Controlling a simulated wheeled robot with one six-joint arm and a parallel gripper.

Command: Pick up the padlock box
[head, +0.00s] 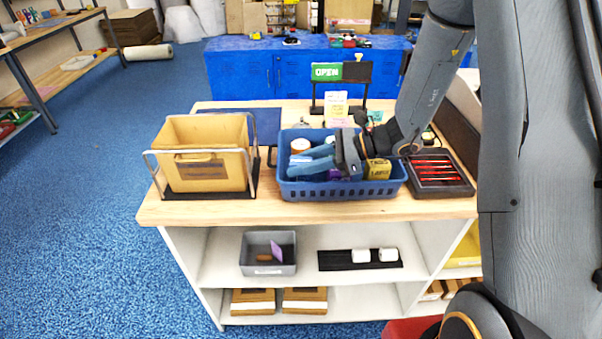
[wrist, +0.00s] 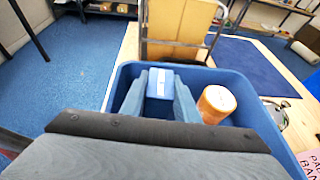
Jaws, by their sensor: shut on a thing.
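My gripper (head: 302,166) reaches down into the blue basket (head: 335,190) on the table, its fingers pointing left. In the wrist view my gripper (wrist: 160,92) is shut on a small blue and white box (wrist: 160,80), held between the fingertips inside the basket. The label is not readable, so I cannot tell from print whether it is the padlock box. Whether the box touches the basket floor is hidden. A yellow box (head: 379,169) with dark print stands at the basket's right end. An orange jar with a white lid (wrist: 217,101) stands beside the fingers.
A tan bin in a metal frame (head: 205,155) stands left of the basket. A black tray of red tools (head: 438,174) is to the right. A green OPEN sign (head: 327,72) stands behind. Shelves below hold a grey bin (head: 268,262) and white rolls.

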